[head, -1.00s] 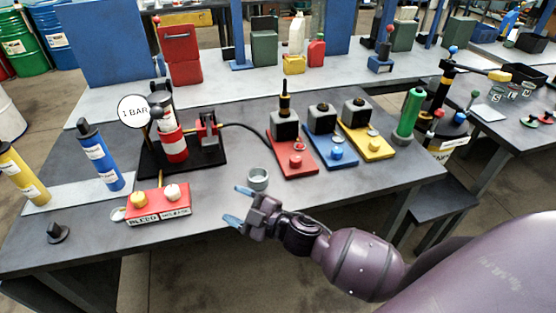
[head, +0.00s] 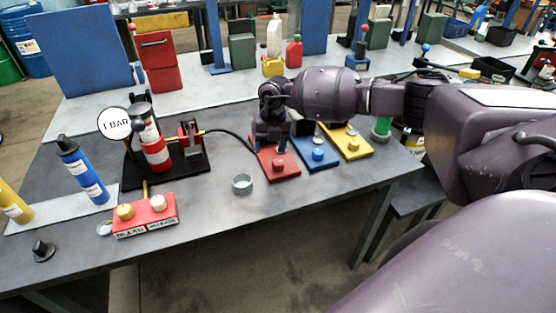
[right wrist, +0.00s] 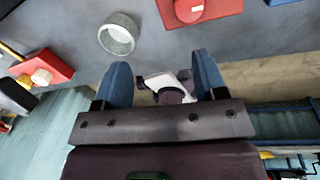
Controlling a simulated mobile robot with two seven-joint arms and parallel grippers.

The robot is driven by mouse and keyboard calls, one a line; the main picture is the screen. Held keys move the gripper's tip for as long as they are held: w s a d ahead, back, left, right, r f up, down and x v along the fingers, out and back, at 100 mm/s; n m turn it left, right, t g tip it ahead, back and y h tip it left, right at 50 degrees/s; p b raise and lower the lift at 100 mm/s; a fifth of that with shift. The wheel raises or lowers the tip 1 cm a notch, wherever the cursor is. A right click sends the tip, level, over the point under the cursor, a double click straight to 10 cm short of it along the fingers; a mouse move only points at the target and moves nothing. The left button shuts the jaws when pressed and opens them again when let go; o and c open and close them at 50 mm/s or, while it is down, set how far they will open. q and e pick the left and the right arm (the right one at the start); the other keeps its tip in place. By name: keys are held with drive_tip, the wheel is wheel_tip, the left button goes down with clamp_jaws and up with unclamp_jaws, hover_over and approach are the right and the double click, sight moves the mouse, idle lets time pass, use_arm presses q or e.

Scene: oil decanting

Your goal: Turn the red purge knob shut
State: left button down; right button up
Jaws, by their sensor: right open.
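A round red knob (head: 280,163) sits on the front of the red base plate (head: 290,175), beside the blue and yellow ones. The same knob (right wrist: 188,9) shows at the top edge of the right wrist view. My right gripper (head: 270,132) is over the back of the red plate in the head view, hiding most of the block there. In the right wrist view its two blue fingers (right wrist: 163,82) are spread wide with nothing held between them, and the knob lies beyond them. The gripper is apart from the knob. My left gripper is out of view.
A grey ring-shaped cup (head: 242,184) stands left of the red plate. A red box (head: 146,216) with yellow and white knobs is farther left. The gauge stand (head: 165,170) has a hose towards the red plate. Blue (head: 318,153) and yellow (head: 349,139) plates stand close on the right.

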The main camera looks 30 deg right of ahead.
sight(278, 161)
drive_tip(key=shift+h, duration=0.7)
drive_tip(key=d+f, duration=0.1)
drive_tip(key=f, duration=0.2)
drive_tip(key=d+f, duration=0.1)
drive_tip(key=f, duration=0.2)
drive_tip(key=d+f, duration=0.1)
drive_tip(key=f, duration=0.2)
drive_tip(key=shift+w+d+p, duration=0.2)
drive_tip(key=shift+w+p, duration=0.1)
drive_tip(key=shift+w, duration=0.05)
drive_tip(key=c, duration=0.9)
